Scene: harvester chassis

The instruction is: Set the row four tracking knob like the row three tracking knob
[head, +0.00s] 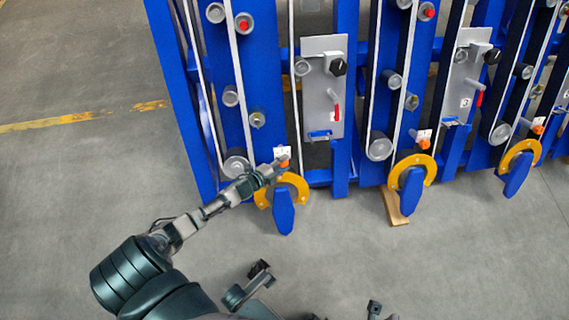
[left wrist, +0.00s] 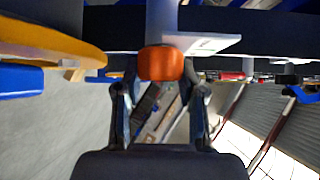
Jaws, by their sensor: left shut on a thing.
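An orange tracking knob (head: 284,163) sits beside a small white label at the foot of the leftmost row, above a yellow ring. My left gripper (head: 275,169) reaches it from the left and is shut on it. In the left wrist view the orange knob (left wrist: 162,64) is between the two fingertips, on a grey shaft in front of a white plate. Similar orange knobs with white labels are on the middle row (head: 424,144) and the right row (head: 538,129).
Blue row frames with belts and grey rollers stand across the back. A grey plate (head: 312,84) carries a black knob and a red lever. Yellow rings with blue paddles (head: 283,214) project below the rows. A wooden block (head: 394,208) lies on the floor.

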